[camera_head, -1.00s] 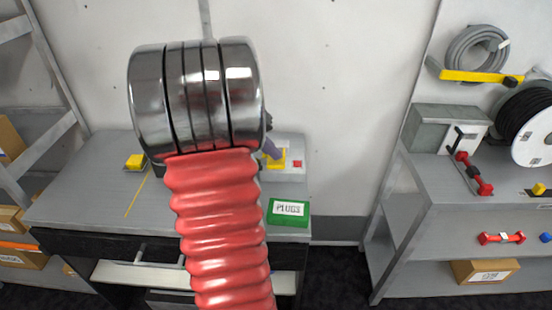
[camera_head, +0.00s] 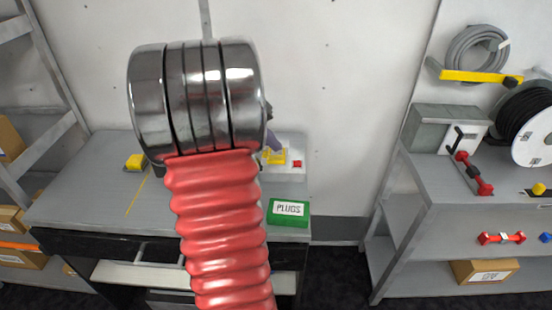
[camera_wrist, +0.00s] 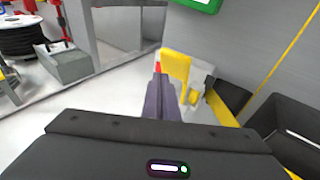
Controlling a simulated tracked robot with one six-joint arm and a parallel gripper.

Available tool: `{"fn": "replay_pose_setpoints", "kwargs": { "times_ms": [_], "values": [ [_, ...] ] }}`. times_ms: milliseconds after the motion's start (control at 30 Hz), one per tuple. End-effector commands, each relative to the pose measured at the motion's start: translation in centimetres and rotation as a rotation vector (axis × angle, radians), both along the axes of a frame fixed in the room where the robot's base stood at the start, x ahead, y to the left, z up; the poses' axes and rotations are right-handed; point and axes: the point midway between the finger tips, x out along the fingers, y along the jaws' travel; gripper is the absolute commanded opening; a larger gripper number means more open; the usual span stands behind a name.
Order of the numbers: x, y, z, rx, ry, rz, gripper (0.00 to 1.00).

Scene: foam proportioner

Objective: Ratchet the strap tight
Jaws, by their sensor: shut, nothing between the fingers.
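My gripper (camera_wrist: 163,97) shows in the wrist view as dark purple-grey fingers, shut with nothing between them. Its tips are close beside an upright yellow plate (camera_wrist: 176,68), which looks like the ratchet handle; I cannot tell whether they touch. A smaller yellow part (camera_wrist: 195,96) and a yellow strip (camera_wrist: 222,107), possibly the strap, lie just right of the fingers. In the head view, a yellow part (camera_head: 274,158) sits on a pale grey block with a red square (camera_head: 297,164). My arm hides much of the gripper and the block's left side there.
A green box marked PLUGS (camera_head: 288,212) stands at the bench's front right. A yellow block (camera_head: 135,161) is on the bench (camera_head: 95,190) at left. A shelf (camera_head: 440,190) with a grey case (camera_head: 435,130) and cable reel (camera_head: 527,122) stands right, across a gap.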

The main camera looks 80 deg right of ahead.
Motion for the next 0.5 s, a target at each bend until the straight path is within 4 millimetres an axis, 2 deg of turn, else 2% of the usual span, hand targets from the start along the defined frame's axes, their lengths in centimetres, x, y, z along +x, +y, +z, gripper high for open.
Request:
{"fn": "replay_pose_setpoints", "kwargs": {
  "times_ms": [500],
  "values": [
    [0.3, -1.1, 3.1, -0.001, -0.002, -0.001, 0.00]
  ]
}}
